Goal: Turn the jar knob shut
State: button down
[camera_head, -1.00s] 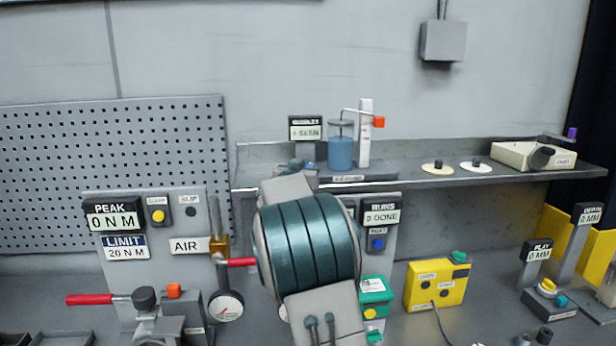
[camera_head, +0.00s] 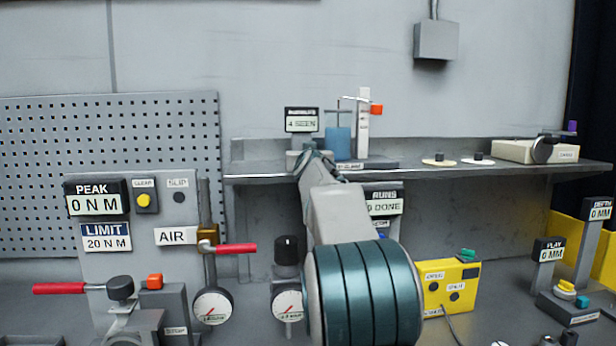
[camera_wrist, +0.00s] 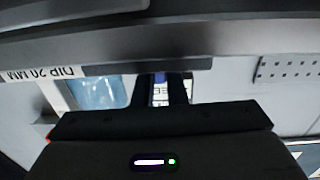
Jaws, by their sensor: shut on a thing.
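The jar (camera_head: 338,146) stands on the shelf, holds blue liquid and has a white upright post beside it. Its blue body also shows in the wrist view (camera_wrist: 98,92), left of the fingers. My gripper (camera_head: 312,156) is at the jar's left side, low by the shelf, small and partly hidden by my own arm. In the wrist view the two dark fingers (camera_wrist: 161,90) are close together, with a small blue-purple piece, seemingly the jar knob (camera_wrist: 159,78), between them. Most of the knob is hidden.
A bubbles display (camera_head: 302,120) reading 4 SEEN stands just behind my gripper. The shelf (camera_head: 400,169) runs right to a cream box (camera_head: 520,152). A red air lever (camera_head: 236,249) and a black knob (camera_head: 287,250) are below, left of my arm.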

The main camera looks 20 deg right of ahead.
jog(key=shift+s+d+f+n+t+y+b, duration=0.15)
jog(key=shift+n+y+b, duration=0.55)
jog(key=shift+b, duration=0.95)
jog(key=shift+w+d+f+n+t+y+b, duration=0.1)
jog(key=shift+f+n+t+y+b, duration=0.25)
jog(key=shift+y+b, duration=0.9)
jog(key=shift+s+d+r+n+y+b, duration=0.1)
jog(key=shift+r+n+y+b, duration=0.15)
jog(key=shift+n+y+b, duration=0.45)
jog(key=shift+d+r+n+y+b, duration=0.1)
jog(key=shift+r+n+y+b, duration=0.1)
jog(key=shift+n+y+b, duration=0.45)
jog(key=shift+r+y, duration=0.15)
jog(key=shift+y, duration=0.35)
jog(key=c, duration=1.3)
grip_release()
jog(key=shift+d, duration=0.1)
